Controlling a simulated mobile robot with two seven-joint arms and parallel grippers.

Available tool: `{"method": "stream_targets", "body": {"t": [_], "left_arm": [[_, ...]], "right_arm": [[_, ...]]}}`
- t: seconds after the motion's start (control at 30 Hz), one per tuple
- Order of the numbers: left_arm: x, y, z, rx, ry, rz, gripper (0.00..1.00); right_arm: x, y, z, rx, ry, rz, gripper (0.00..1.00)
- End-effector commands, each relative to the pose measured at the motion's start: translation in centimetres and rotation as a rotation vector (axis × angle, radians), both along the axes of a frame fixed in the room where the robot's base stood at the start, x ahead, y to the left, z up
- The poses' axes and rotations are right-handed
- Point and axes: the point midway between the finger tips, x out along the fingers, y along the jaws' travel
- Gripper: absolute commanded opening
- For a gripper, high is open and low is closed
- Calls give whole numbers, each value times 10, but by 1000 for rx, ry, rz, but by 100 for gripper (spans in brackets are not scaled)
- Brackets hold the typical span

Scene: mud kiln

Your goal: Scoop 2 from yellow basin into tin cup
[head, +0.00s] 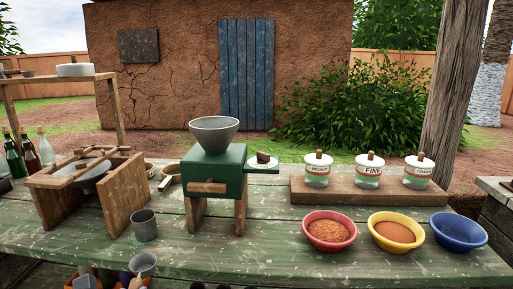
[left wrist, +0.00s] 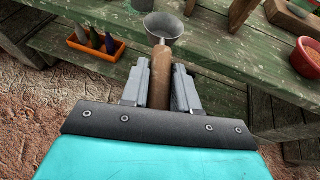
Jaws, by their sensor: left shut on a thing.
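The yellow basin (head: 397,246) sits on the table at the right, between a red and a blue basin, and holds smooth orange-brown powder. The grey tin cup (head: 144,226) stands upright on the table at the left, near its front edge. My left gripper (left wrist: 160,78) is shut on the brown wooden handle of a metal scoop (left wrist: 164,25). In the head view the scoop (head: 143,263) shows at the lower left, in front of the tin cup. Its bowl looks empty. The yellow basin is not in the left wrist view. My right gripper is in neither view.
The red basin (head: 329,244) holds coarse grain; the blue basin (head: 459,245) looks empty. A green mill (head: 214,185) stands mid-table, with lidded jars (head: 369,175) on a board behind the basins. A wooden stand (head: 124,194) is left. The front middle is clear.

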Motion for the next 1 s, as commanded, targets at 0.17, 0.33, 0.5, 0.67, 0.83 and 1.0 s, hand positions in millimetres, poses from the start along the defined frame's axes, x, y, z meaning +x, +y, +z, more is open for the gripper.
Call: {"method": "stream_targets", "body": {"t": [0.17,0.33,0.5,0.67,0.83,1.0], "left_arm": [[0,-44,2,-8,-1,-43,0],[-4,-98,11,-9,-2,-98,0],[-8,-139,23,-5,-2,-140,0],[-11,-157,29,0,-1,-159,0],[-12,-160,31,2,0,-162,0],[-11,-159,32,1,6,-160,0]], "right_arm": [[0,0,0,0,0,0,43],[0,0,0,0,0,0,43],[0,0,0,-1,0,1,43],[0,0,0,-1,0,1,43],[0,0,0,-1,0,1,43],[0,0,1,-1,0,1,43]]}}
